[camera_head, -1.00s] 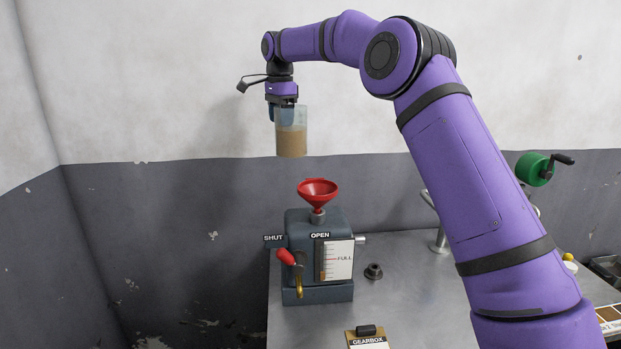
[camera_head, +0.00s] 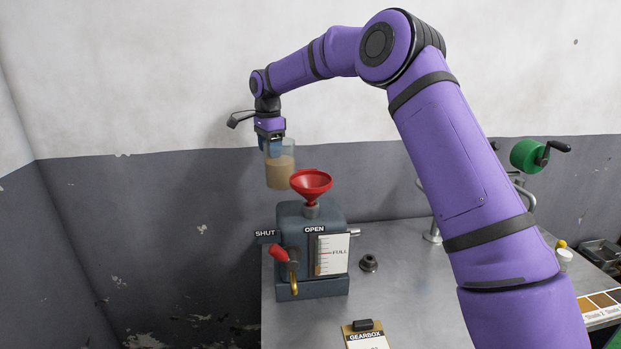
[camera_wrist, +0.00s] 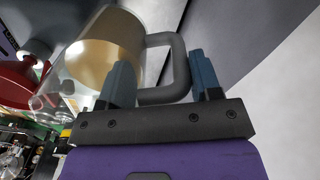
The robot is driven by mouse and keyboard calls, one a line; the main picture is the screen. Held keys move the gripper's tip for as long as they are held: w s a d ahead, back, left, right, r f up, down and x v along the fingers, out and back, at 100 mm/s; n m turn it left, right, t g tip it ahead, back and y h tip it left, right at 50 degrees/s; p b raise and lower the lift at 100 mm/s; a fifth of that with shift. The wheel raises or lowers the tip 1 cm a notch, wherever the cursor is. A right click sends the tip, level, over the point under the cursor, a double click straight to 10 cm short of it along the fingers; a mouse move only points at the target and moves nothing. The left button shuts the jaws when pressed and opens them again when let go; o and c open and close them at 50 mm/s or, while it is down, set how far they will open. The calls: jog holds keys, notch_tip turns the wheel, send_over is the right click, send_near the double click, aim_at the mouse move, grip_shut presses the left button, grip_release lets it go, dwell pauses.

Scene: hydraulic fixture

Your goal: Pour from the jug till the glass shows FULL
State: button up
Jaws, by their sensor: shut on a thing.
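The jug (camera_head: 280,168) is clear and holds tan liquid. It hangs roughly upright in my gripper (camera_head: 271,141), just above and to the left of the red funnel (camera_head: 311,182). In the wrist view my gripper (camera_wrist: 163,90) has its blue fingers on either side of the handle of the jug (camera_wrist: 110,45). The funnel sits on top of the grey gearbox block (camera_head: 318,285). Tan colour shows low in the glass, below FULL.
A red-handled valve lever (camera_head: 279,253) is on the block's front, below the SHUT and OPEN labels. A green reel (camera_head: 529,156) with a crank is at right.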

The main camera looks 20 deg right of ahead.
dwell(0.4)
jog(key=s+d+r+t+y, duration=0.1)
jog(key=s+r+t, duration=0.5)
jog(key=r+t, duration=0.1)
jog(key=shift+s+d+r+y+p, duration=0.3)
jog(key=shift+d+r+p, duration=0.05)
jog(key=shift+r, duration=0.2)
dwell(0.5)
jog(key=shift+s+d+r+t+y+p, duration=0.1)
jog(key=shift+s+t+y+p, duration=0.2)
jog(key=shift+s+t+p, duration=0.5)
dwell(1.3)
jog(key=shift+s+d+r+t, duration=0.1)
jog(key=shift+s+r+t, duration=0.15)
jog(key=shift+r+t, duration=0.45)
dwell(2.3)
jog(key=shift+w+f, duration=0.1)
jog(key=shift+f, duration=0.1)
jog(key=shift+w+a+f+g+h, duration=0.2)
jog(key=shift+w+f+g, duration=0.65)
jog(key=shift+g, duration=0.15)
jog(key=shift+w+a+f+g+h, duration=0.2)
jog(key=shift+w+f+g, duration=0.6)
jog(key=shift+g, duration=0.2)
